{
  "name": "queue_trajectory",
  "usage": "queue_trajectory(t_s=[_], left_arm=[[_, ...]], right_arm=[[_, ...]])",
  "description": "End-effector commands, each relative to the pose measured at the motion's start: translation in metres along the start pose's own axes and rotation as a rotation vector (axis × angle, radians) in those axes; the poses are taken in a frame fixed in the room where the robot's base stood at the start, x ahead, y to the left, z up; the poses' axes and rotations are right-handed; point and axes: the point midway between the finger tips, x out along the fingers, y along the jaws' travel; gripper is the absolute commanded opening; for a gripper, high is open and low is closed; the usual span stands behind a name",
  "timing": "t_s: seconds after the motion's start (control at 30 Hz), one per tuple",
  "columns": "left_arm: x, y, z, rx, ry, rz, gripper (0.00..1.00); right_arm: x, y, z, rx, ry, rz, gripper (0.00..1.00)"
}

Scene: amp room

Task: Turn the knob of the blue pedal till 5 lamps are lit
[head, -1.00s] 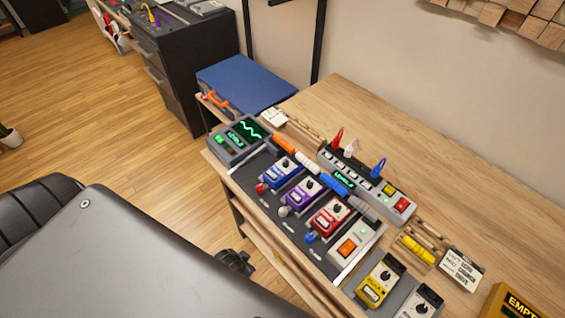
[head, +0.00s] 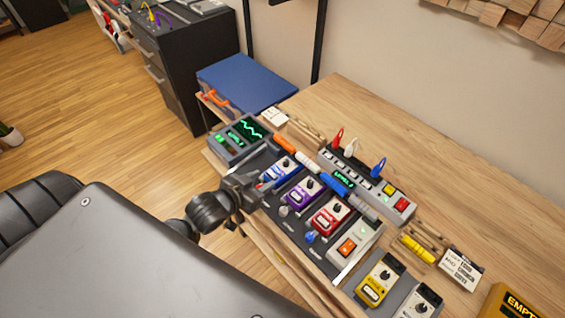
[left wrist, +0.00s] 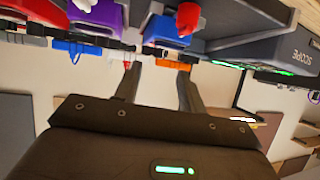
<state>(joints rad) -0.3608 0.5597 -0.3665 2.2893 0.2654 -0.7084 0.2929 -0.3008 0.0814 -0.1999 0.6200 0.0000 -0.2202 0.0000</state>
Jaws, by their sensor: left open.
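The blue pedal (head: 280,171) stands on the dark pedal board, between the scope and the purple pedal. Its dark knob (head: 284,162) shows on its top. In the left wrist view the blue pedal (left wrist: 165,32) appears upside down beyond the fingers, with a red cap (left wrist: 187,17) before it. My left gripper (head: 264,181) is open and empty at the pedal's front side, partly covering it; contact cannot be told. Its two fingers also show in the left wrist view (left wrist: 158,85). The grey scope (head: 233,149) has green lit squares; lit lamps are too small to count.
The purple pedal (head: 303,191) and red pedal (head: 331,214) stand to the right. A grey switch box (head: 354,249) follows. Behind stands a power strip (head: 380,189) with coloured plugs. Orange, white and blue cylinders lie between.

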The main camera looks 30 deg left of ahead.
Motion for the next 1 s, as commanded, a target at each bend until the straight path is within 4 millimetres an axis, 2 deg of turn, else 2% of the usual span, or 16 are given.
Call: queue_trajectory(t_s=[0.1,0.37,0.47,0.8,1.0], left_arm=[[0.002,-0.003,-0.011,0.002,0.050,0.012,0.40],[0.009,-0.003,-0.015,0.000,0.062,0.014,0.40],[0.022,-0.003,-0.016,0.001,0.062,0.012,0.40],[0.083,-0.002,-0.020,0.001,0.060,0.013,0.40],[0.104,-0.002,-0.020,0.001,0.059,0.013,0.40]], right_arm=[[0.000,0.000,0.000,0.000,0.000,0.000,0.36],[-0.002,-0.001,-0.001,0.000,0.001,-0.001,0.36],[-0.005,-0.001,-0.001,0.001,0.001,-0.002,0.36],[-0.017,-0.002,-0.003,0.001,0.002,-0.003,0.36],[-0.020,-0.002,-0.003,0.001,0.002,-0.002,0.36]])
